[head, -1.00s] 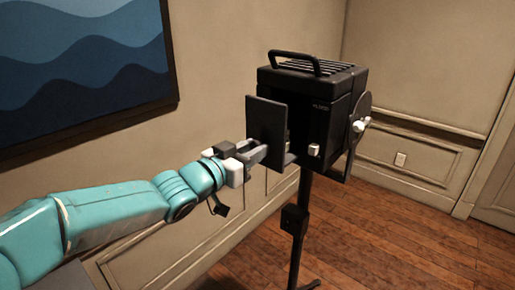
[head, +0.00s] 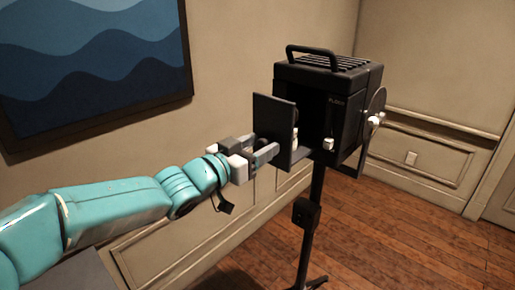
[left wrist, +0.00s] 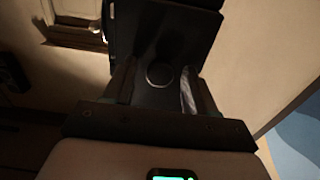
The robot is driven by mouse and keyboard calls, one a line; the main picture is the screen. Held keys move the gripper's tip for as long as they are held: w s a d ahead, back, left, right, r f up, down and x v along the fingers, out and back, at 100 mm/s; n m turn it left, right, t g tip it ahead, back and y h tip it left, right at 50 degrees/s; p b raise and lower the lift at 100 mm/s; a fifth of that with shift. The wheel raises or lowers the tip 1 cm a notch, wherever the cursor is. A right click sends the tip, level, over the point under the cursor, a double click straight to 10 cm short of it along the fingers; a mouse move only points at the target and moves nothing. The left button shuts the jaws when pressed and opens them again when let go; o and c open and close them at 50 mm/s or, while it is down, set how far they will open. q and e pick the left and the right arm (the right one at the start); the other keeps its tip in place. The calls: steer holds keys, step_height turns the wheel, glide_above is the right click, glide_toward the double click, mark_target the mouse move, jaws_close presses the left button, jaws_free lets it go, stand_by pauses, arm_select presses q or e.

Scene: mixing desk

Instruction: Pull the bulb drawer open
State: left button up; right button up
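The bulb drawer stands partly out of the left side of the black lamp housing (head: 348,110). Its flat black front plate (head: 273,122) is upright, with a gap between it and the housing. A small white bulb-like part (head: 295,138) shows behind the plate. My left gripper (head: 268,152) is at the outer face of the plate, its fingers on either side of a dark handle. In the left wrist view a round knob (left wrist: 160,74) shows between the two fingers; their exact contact is too dark to see. My right gripper is not in view.
The housing sits on a thin black stand (head: 311,225) on the wooden floor (head: 400,240). A carry handle (head: 320,58) tops it. A wall with a blue wave picture (head: 90,65) is behind my left arm. The floor at right is clear.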

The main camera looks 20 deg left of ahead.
arm_select(q)
steer(key=shift+f, duration=0.15)
steer(key=shift+s+a, duration=0.15)
steer(key=shift+s, duration=0.2)
steer(key=v, duration=1.5)
steer(key=shift+s+b, duration=0.25)
steer(key=shift+b, duration=0.2)
steer(key=shift+s, duration=0.1)
